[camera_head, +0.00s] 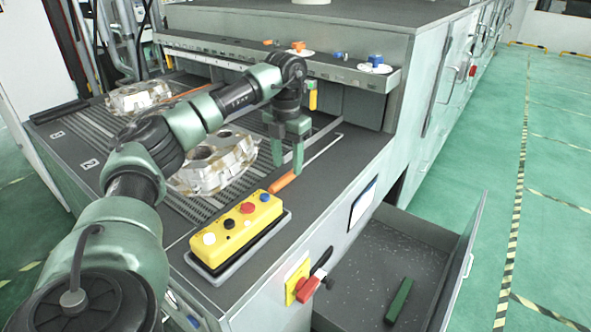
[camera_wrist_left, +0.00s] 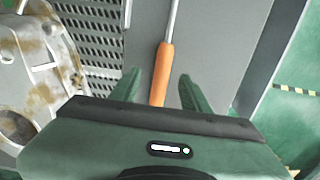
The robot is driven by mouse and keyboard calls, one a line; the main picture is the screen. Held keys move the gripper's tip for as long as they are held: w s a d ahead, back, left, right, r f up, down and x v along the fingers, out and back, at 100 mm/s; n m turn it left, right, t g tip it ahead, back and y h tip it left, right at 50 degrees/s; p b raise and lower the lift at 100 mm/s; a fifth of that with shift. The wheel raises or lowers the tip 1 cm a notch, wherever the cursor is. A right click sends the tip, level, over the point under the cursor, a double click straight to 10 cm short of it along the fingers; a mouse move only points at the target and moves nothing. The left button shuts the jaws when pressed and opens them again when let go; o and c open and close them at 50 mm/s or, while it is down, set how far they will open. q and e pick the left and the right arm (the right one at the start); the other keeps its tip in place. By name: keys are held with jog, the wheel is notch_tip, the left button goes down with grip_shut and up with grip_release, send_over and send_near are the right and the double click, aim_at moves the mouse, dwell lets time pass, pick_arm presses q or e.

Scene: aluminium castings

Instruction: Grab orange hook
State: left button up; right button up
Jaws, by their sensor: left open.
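The orange hook has an orange handle (camera_head: 283,182) and a thin metal rod, and it lies on the grey worktop to the right of the slatted area. In the left wrist view the handle (camera_wrist_left: 163,68) points up the picture, with the rod running away from it. My left gripper (camera_head: 287,172) is open above the handle, fingers pointing down. In the left wrist view its two green fingers (camera_wrist_left: 158,88) stand on either side of the handle's near part, apart from it. The near end of the handle is hidden behind the gripper body. My right gripper is not in view.
An aluminium casting (camera_head: 215,165) sits left of the hook, and another casting (camera_head: 138,97) lies farther back. A yellow button box (camera_head: 237,228) stands in front of the hook. An open drawer (camera_head: 455,262) with a green block (camera_head: 399,300) juts out at the lower right.

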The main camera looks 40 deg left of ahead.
aim_at(288, 174)
pick_arm(q)
notch_tip(288, 174, down, 2)
jog(key=shift+s+d+f+p, duration=0.1)
jog(key=shift+d+f+p, duration=0.05)
jog(key=shift+p, duration=0.15)
jog(key=shift+f, duration=0.5)
grip_shut()
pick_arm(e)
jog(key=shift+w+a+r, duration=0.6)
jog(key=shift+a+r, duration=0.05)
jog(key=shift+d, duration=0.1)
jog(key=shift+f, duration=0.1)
